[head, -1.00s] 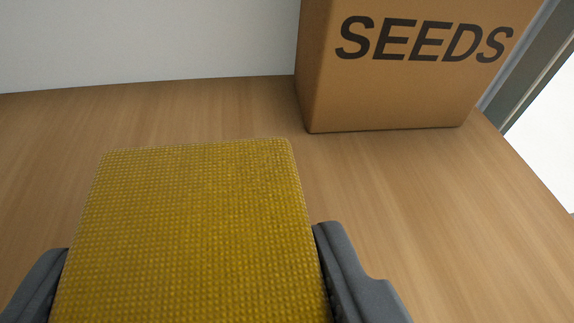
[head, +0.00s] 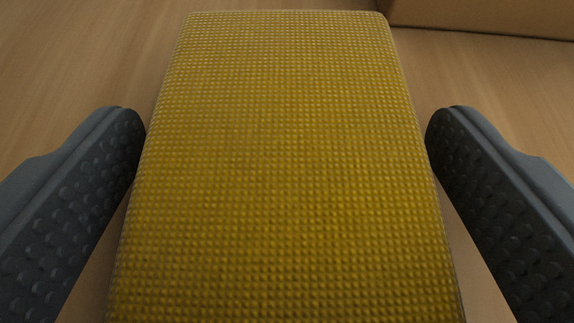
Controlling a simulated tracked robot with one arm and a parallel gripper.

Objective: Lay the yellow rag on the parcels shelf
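The yellow rag (head: 285,170) is a thick, flat block with a dimpled weave. It fills the middle of the head view, over the wooden shelf surface (head: 80,75), and appears to lie on it. The rag's near end runs out of the picture.
The lower edge of a brown cardboard box (head: 490,15) shows at the top right, close beyond the rag's far right corner. Bare wood is clear to the left of the rag.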

